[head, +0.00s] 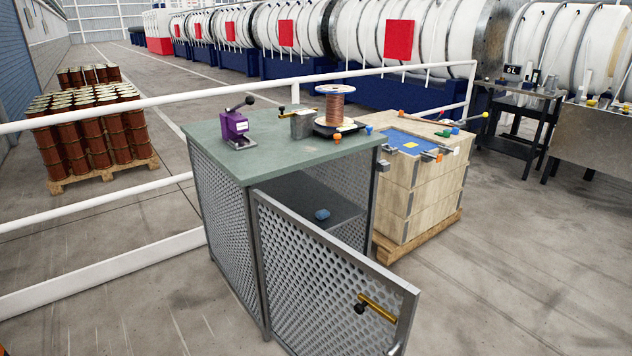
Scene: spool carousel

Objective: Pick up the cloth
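A small, crumpled blue lump that looks like the cloth (322,214) lies on the dark inner shelf (290,196) of a mesh-sided cabinet (228,215). The cabinet's perforated door (325,285) stands open toward me, with a brass-coloured handle (377,306) near its free edge. The cloth shows above the door's top edge. Neither of my grippers is in view.
On the cabinet's green top (270,135) stand a purple device (235,128), a grey block (302,124) and a copper wire spool (335,104). A wooden crate (425,190) with small tools stands right of it. White railings (110,192) run behind.

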